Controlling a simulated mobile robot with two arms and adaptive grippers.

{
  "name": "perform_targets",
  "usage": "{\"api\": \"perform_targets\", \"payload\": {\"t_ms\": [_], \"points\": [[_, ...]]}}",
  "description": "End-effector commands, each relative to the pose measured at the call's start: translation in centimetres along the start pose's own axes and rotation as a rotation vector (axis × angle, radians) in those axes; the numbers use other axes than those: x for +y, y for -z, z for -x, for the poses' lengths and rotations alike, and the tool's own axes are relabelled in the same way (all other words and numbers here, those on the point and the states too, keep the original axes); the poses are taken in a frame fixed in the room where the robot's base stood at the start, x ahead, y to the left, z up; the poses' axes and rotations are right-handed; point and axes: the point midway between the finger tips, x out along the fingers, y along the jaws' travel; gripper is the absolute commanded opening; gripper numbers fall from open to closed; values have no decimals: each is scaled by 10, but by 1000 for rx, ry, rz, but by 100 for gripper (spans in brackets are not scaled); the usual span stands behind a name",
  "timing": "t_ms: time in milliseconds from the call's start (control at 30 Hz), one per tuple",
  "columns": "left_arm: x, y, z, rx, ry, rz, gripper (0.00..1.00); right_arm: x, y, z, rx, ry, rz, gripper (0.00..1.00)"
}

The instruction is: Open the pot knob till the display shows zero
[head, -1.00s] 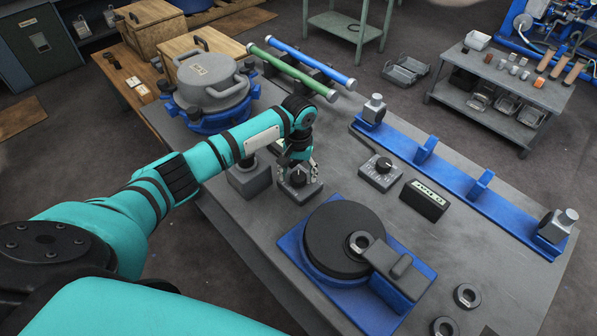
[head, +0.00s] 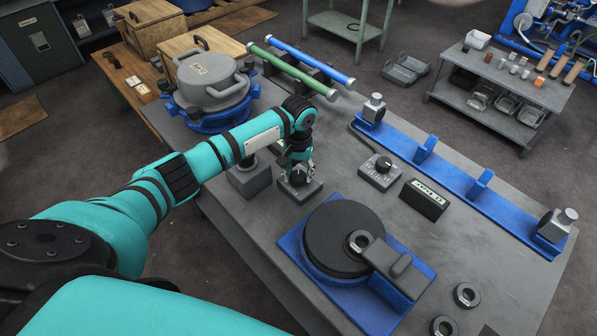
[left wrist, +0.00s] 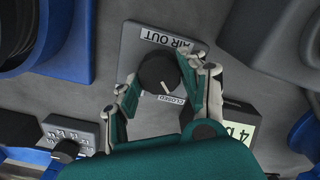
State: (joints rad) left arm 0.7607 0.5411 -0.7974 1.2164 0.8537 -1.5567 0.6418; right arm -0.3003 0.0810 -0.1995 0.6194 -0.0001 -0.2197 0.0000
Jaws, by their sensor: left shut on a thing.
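The black round knob (left wrist: 154,75) stands on a grey plate labelled "AIR OUT" and "CLOSED"; its white mark points toward the "CLOSED" label. In the head view the knob (head: 298,179) sits on a grey box on the bench, partly hidden. My left gripper (left wrist: 161,73) has its fingers on both sides of the knob and is shut on it; it also shows in the head view (head: 299,170). The display (head: 425,198) is a black box with a pale lit screen; its digits are too small to read surely. In the left wrist view the display (left wrist: 240,130) is cut off, starting with "4". The lidded grey pot (head: 212,83) stands in a blue base. My right gripper is out of view.
A second dial box (head: 380,174) stands left of the display. A black disc (head: 337,240) on a blue base lies in front of the gripper. A grey block (head: 250,180) is close beside the knob box. A blue rail (head: 455,180) runs along the far right edge.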

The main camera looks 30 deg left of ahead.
Motion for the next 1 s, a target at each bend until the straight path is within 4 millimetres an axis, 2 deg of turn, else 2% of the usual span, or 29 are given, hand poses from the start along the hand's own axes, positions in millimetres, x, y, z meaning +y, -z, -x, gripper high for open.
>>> {"api": "perform_targets", "payload": {"t_ms": [367,1000], "points": [[1,0,3,-3,-1,-213,11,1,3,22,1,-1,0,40],[2,0,2,0,-2,-819,11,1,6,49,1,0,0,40]]}}
